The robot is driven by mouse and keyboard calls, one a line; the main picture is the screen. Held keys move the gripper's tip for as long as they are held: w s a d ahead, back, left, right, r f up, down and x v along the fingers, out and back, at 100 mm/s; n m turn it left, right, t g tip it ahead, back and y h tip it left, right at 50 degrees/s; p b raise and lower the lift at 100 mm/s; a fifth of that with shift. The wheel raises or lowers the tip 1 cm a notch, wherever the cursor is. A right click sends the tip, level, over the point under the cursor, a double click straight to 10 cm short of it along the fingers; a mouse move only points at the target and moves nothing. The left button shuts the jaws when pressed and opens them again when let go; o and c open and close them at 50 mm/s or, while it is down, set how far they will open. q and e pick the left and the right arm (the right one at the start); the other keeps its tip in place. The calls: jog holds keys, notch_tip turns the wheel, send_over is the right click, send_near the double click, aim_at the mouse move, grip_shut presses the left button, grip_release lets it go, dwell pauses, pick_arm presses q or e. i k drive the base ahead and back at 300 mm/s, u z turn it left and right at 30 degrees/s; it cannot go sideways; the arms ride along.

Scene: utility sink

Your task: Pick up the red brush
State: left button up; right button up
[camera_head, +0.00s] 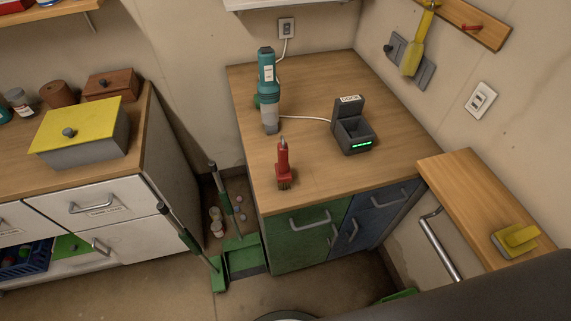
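Neither of my grippers shows in the head view.
A yellow-lidded box (85,135) is on the left counter. A side shelf (480,200) holds a yellow brush (516,239). A green dustpan (240,256) is on the floor.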

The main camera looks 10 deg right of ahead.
aim_at(282, 169)
jog(key=z, duration=2.35)
jog(key=k, duration=1.1)
jog(key=u, duration=2.55)
